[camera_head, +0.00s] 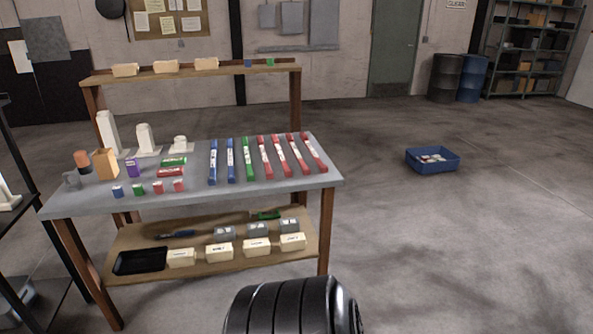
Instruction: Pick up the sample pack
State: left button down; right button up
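I cannot tell for sure which item is the sample pack. On the grey-topped workbench (240,195) stand small coloured blocks and boxes at the left: a purple box (133,168), a tan box (105,164), a green pack (174,161) and a red pack (170,172). Small blue, green and red cubes lie along the front edge. A row of long blue, green and red labelled strips (265,158) lies at the right half. A blue bin (432,168) on the floor at the right holds small white and red items. Neither gripper is in view.
A lower shelf (215,260) holds a black tray (140,262) and several white and grey boxes. A dark rack (15,210) stands at the left edge. Barrels (446,78) and shelving (530,50) stand at the back right. The floor right of the bench is mostly clear.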

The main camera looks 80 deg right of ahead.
aim_at(259, 246)
jog(key=z, duration=2.4)
jog(key=i+l+u, duration=0.1)
jog(key=i+l, duration=0.15)
jog(key=i+l+u, duration=0.1)
jog(key=i+l, duration=0.15)
jog(key=l, duration=0.25)
